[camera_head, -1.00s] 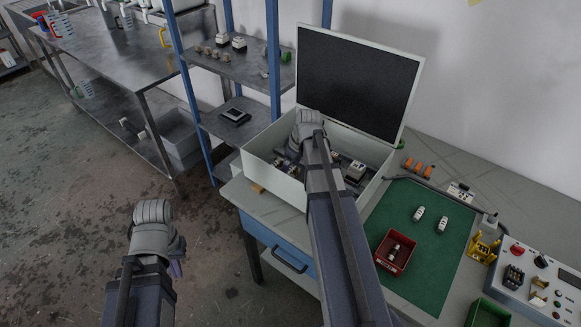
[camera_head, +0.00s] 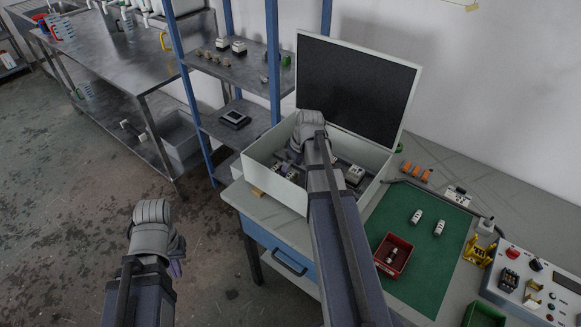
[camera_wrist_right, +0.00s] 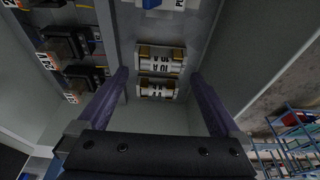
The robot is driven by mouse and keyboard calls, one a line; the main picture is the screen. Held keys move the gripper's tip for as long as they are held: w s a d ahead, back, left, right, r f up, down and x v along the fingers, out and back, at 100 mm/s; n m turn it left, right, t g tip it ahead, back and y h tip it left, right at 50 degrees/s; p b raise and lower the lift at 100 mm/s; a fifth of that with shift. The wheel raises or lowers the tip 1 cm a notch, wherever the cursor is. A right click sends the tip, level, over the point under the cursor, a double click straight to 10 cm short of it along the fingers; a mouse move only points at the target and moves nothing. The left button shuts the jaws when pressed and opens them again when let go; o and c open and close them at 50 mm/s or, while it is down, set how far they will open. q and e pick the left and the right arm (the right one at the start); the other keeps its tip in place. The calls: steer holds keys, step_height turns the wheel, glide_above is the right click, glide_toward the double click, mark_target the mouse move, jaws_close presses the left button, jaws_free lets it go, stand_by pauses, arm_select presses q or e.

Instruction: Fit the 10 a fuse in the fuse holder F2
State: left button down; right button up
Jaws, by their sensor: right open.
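The right wrist view looks into the enclosure, where two white fuses with brass-coloured ends lie one above the other. The upper fuse (camera_wrist_right: 160,63) reads 10 A; the lower fuse (camera_wrist_right: 157,88) has similar, less clear print. No F2 label is readable, and I cannot tell how the fuses sit in their holders. My right gripper (camera_wrist_right: 159,75) is open, its purple fingers on either side of the fuses, with no visible grip. In the head view its fingers are hidden by my arm. My left gripper (camera_head: 176,267) is over the floor at left, its jaws mostly hidden.
The grey enclosure (camera_head: 262,188) has its dark-faced lid (camera_head: 355,82) raised. Two white pieces (camera_head: 416,216) lie on the green mat (camera_head: 425,280) beside a red bin (camera_head: 381,266). A control panel (camera_head: 500,290) stands right. Shelf posts (camera_head: 272,60) rise behind left.

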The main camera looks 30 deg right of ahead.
arm_select(q)
steer(key=shift+r+p, duration=2.2)
steer(key=shift+r, duration=0.45)
arm_select(e)
steer(key=shift+v, duration=2.75)
